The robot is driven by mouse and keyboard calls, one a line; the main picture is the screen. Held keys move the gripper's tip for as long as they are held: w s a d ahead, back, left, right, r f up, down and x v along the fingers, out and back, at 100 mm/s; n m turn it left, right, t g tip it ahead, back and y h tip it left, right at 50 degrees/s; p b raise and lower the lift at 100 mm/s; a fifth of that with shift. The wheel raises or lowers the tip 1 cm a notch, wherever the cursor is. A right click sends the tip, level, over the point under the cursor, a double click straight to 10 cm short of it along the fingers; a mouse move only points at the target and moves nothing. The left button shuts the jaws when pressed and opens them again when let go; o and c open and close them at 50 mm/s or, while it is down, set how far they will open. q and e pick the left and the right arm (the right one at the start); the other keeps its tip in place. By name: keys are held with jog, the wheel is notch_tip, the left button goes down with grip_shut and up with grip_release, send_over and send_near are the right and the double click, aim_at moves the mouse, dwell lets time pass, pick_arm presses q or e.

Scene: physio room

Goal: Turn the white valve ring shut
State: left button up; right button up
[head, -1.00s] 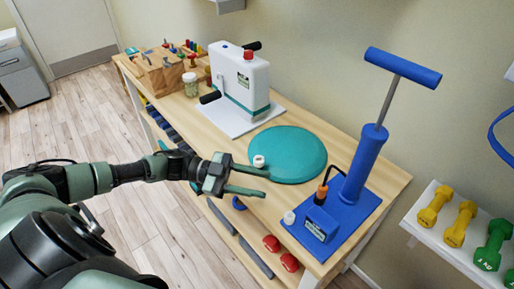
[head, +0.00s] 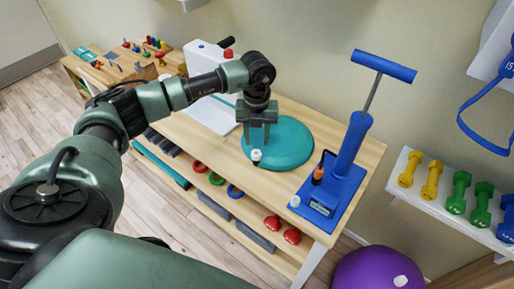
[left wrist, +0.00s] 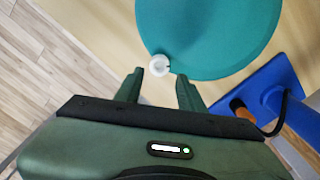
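The white valve ring (head: 256,155) is a small white round piece at the near rim of the teal cushion disc (head: 290,143). In the left wrist view the ring (left wrist: 159,65) shows as a pale round with a lighter centre, against the rim of the teal disc (left wrist: 210,30). My left gripper (head: 257,139) points down above the disc's near left part, with its fingers apart and nothing between them. In the left wrist view the ring appears just past the gap between the fingertips (left wrist: 159,75), apart from both. My right gripper is not in view.
A white device (head: 208,75) stands behind my left arm. The table's front edge is near.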

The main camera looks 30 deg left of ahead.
aim_at(257, 151)
pick_arm(q)
jog(key=shift+f+p, duration=0.6)
jog(key=shift+f, duration=2.6)
grip_shut()
